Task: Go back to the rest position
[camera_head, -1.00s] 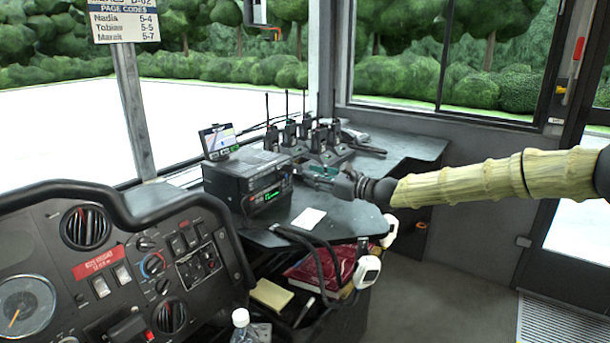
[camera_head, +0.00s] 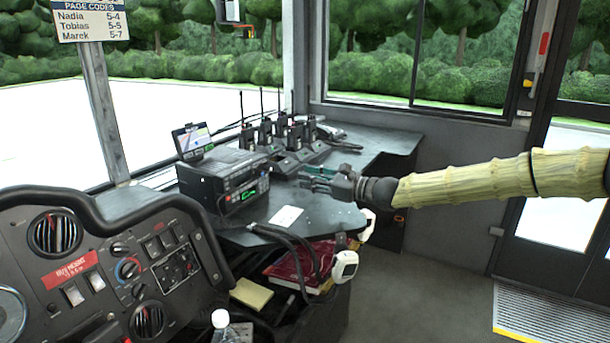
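My gripper (camera_head: 318,178) is at the end of my arm, which reaches in from the right edge of the head view. It is over the dark desk (camera_head: 335,213), just right of the black radio unit (camera_head: 225,183). Its fingers point left and look spread, with nothing seen between them, though they are small in the picture. I cannot tell whether it touches the desk or the radio unit.
Several handheld radios (camera_head: 283,140) stand in a charger behind my gripper. A small tablet (camera_head: 192,138) sits on the radio unit. A white card (camera_head: 286,216) lies on the desk front. Corded handsets (camera_head: 343,266) hang below. The dashboard (camera_head: 110,265) fills the lower left; floor (camera_head: 420,290) is clear.

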